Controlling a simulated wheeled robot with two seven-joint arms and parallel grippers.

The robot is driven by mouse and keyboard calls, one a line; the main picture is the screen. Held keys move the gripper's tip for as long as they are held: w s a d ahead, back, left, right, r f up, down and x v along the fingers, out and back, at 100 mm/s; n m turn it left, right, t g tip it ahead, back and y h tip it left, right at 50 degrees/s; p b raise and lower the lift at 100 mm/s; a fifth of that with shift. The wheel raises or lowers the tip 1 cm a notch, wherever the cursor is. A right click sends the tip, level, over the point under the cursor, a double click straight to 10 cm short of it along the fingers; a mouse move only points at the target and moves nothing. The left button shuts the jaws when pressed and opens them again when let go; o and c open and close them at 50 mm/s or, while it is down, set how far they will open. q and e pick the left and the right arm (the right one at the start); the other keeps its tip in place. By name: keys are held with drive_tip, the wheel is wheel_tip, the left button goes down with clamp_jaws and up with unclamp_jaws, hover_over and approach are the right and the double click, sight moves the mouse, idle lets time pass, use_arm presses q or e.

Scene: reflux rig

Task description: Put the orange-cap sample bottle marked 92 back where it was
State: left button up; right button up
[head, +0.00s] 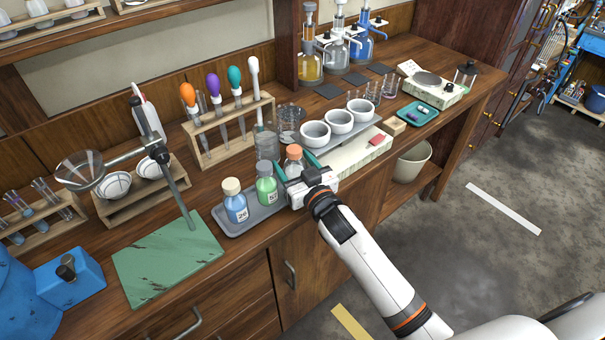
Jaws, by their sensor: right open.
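The orange-cap sample bottle (294,157) stands upright at the right end of the grey tray (235,228). Its lower part and any number on it are hidden behind my right gripper (293,168). The right gripper is open, with its green fingers around the bottle, one on each side. I cannot tell whether they touch it. My left gripper is not in view.
A clear glass jar (266,143) stands just behind the tray. White bowls (338,122) sit on a board behind the gripper. A rack with colored droppers (230,120) and a clamp stand on a green base (165,262) are to the left.

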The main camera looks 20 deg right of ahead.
drive_tip(key=s+d+b, duration=0.1)
drive_tip(key=s+d, duration=0.1)
drive_tip(key=s, duration=0.9)
drive_tip(key=shift+s, duration=0.4)
drive_tip(key=s+d+f+g+h, duration=0.1)
drive_tip(key=s+f+g, duration=0.55)
drive_tip(key=s, duration=0.45)
drive_tip(key=s+d+f+g+h, duration=0.1)
drive_tip(key=s+f+g+h, duration=0.1)
drive_tip(key=s+f+g, duration=0.65)
drive_tip(key=s+f, duration=0.1)
drive_tip(key=f, duration=1.1)
drive_tip(key=s+f+g, duration=0.1)
drive_tip(key=s+f, duration=0.2)
drive_tip(key=f, duration=0.9)
drive_tip(key=s+d+f, duration=0.2)
drive_tip(key=s+f, duration=1.3)
drive_tip(key=f, duration=0.1)
drive_tip(key=shift+s+d+n+g, duration=0.2)
drive_tip(key=shift+s+n+g, duration=0.1)
drive_tip(key=shift+s+g, duration=0.1)
